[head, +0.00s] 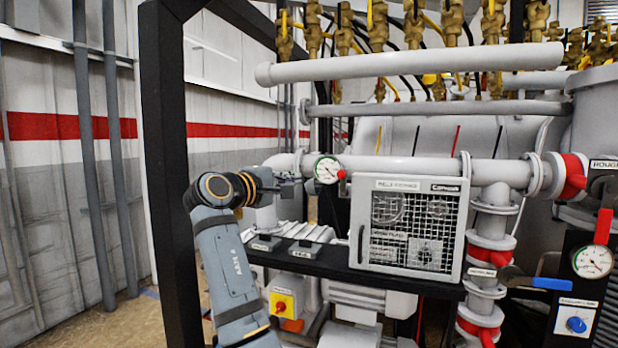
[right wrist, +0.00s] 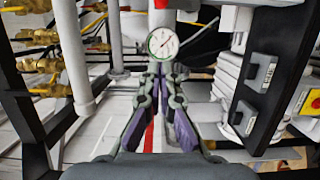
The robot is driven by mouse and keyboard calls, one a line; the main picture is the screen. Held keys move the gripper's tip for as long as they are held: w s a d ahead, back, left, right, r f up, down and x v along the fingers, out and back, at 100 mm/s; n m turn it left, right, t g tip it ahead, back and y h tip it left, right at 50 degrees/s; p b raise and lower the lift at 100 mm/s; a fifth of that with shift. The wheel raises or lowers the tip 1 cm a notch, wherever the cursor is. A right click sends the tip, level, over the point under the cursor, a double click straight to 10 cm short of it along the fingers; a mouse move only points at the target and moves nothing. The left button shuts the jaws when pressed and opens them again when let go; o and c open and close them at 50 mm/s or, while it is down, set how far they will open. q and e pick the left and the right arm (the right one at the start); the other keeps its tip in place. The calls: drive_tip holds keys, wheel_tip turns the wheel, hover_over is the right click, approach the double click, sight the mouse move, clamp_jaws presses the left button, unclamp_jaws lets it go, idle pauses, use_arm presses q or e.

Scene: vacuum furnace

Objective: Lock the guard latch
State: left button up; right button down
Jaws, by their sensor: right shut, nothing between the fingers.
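A white guard box (head: 408,228) with a mesh window and labels stands on a black shelf in the head view. A dark vertical handle (head: 361,243) sits at its door's left edge. I cannot make out for sure which part is the guard latch. My right gripper (head: 290,180) is up and left of the box, apart from it, near the round gauge (head: 327,170). In the right wrist view, its purple-padded fingers (right wrist: 163,72) come together at the tips, shut and empty, with the gauge (right wrist: 163,42) just beyond them. My left gripper is not in view.
White pipes (head: 410,62) cross above the box, with brass valves behind. A black upright post (head: 172,170) stands left of my right arm. A yellow switch box (head: 285,302) is below the shelf. A valve with a blue handle (head: 552,283) is right of the box.

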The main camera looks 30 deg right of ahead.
sight(342, 185)
drive_tip(key=d+p, duration=0.4)
drive_tip(key=d, duration=0.6)
drive_tip(key=shift+w+d, duration=0.4)
drive_tip(key=shift+w, duration=0.05)
drive_tip(key=shift+w, duration=0.1)
drive_tip(key=shift+d, duration=0.1)
